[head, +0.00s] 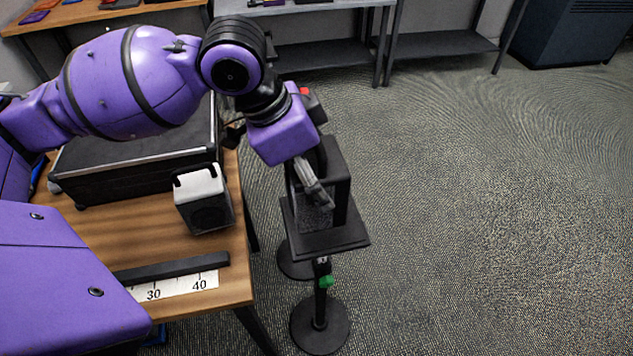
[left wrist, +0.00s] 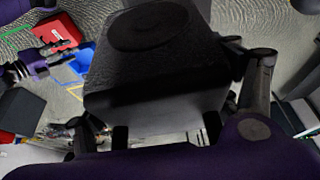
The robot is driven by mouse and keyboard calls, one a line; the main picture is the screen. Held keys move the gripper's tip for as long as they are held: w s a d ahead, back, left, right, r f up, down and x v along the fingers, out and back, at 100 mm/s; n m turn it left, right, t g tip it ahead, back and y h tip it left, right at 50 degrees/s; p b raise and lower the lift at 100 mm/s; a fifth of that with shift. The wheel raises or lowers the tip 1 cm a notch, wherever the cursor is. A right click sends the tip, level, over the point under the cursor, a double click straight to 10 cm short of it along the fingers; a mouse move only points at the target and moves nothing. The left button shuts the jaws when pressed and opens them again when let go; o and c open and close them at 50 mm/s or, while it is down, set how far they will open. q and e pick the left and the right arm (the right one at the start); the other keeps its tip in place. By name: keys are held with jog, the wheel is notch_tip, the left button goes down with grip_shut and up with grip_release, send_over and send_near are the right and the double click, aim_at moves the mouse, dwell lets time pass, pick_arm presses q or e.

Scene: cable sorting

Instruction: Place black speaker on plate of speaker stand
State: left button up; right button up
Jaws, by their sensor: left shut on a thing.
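The black speaker (left wrist: 155,65) is a dark box with a round driver, between the fingers of my left gripper (left wrist: 172,125) in the left wrist view. In the head view my left gripper (head: 312,185) is shut on the speaker (head: 341,193), with the near fingers covering part of it. The speaker is upright over the square black plate (head: 325,243) of the speaker stand. Whether its underside touches the plate I cannot tell. The stand's round base (head: 320,327) is on the floor. My right gripper is not in view.
A white-and-black speaker (head: 203,200) stands on the wooden table (head: 225,285), left of the stand. A black case (head: 125,178) and a ruler strip (head: 180,288) are also there. Another round base (head: 297,266) is behind the stand. Open carpet lies to the right.

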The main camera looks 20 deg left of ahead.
pick_arm(q)
jog(key=w+f, duration=0.1)
jog(key=f, duration=0.1)
jog(key=w+f, duration=0.1)
jog(key=w, duration=0.1)
jog(key=shift+d+f, duration=0.1)
jog(key=shift+f, duration=0.25)
jog(key=shift+w+f+b, duration=0.35)
jog(key=shift+w+f, duration=0.05)
jog(key=shift+f, duration=0.1)
jog(key=f, duration=0.3)
jog(key=shift+w+f, duration=0.2)
jog(key=shift+f, duration=0.1)
jog(key=o, duration=2.1)
jog(key=shift+s+f, duration=0.1)
jog(key=shift+f, duration=0.1)
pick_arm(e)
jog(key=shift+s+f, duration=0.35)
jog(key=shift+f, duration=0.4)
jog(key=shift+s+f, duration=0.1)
